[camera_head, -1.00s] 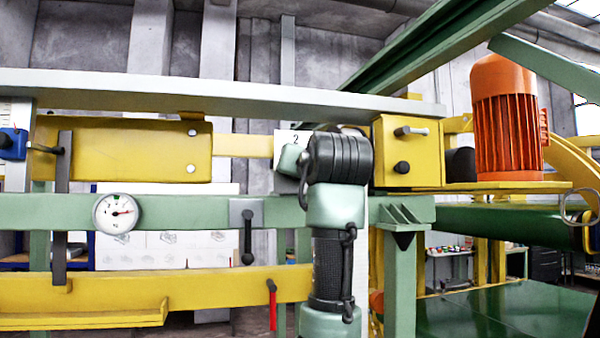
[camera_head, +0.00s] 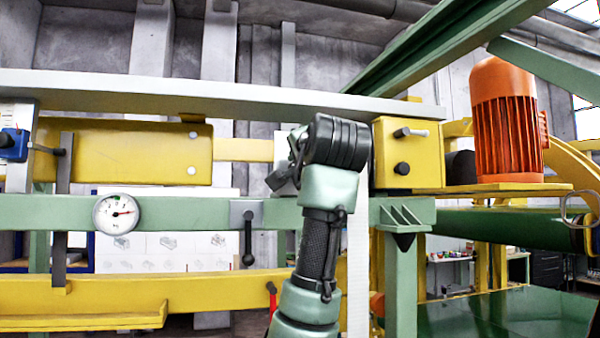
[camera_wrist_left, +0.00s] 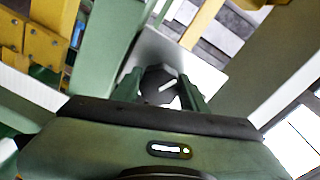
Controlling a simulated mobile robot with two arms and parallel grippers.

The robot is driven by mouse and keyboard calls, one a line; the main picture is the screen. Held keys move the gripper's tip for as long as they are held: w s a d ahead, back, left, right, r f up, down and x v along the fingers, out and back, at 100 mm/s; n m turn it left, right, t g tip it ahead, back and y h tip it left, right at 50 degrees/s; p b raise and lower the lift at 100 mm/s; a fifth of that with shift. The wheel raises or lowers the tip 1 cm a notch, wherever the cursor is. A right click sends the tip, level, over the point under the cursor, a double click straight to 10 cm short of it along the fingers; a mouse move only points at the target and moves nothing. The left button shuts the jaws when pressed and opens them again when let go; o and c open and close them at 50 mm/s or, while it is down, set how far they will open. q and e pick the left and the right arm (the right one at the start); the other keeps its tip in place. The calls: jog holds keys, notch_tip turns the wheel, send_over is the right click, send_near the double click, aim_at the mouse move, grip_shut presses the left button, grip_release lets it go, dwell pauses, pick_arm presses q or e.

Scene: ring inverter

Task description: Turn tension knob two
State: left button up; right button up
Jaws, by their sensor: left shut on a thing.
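The dark tension knob (camera_wrist_left: 160,84) with a white mark shows in the left wrist view, in front of a light plate (camera_wrist_left: 212,78). My left gripper (camera_wrist_left: 160,92) has one finger on each side of the knob and is shut on it. In the head view my left gripper (camera_head: 283,172) is at the light plate (camera_head: 283,149) on the machine frame. My wrist and hand hide most of the plate and the knob there. My right gripper is in neither view.
A round gauge (camera_head: 117,212) with a red needle sits on the green beam left of the plate. A dark lever (camera_head: 248,238) hangs between them. An orange motor (camera_head: 505,120) is farther right.

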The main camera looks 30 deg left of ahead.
pick_arm(q)
jog(key=m, duration=0.5)
jog(key=shift+w+f+g, duration=0.1)
jog(key=shift+f+g, duration=0.1)
jog(key=shift+g, duration=0.1)
jog(key=shift+m, duration=0.3)
jog(key=o, duration=1.3)
jog(key=shift+o, duration=0.2)
jog(key=shift+r, duration=0.1)
jog(key=shift+d+b, duration=0.15)
jog(key=shift+b, duration=0.15)
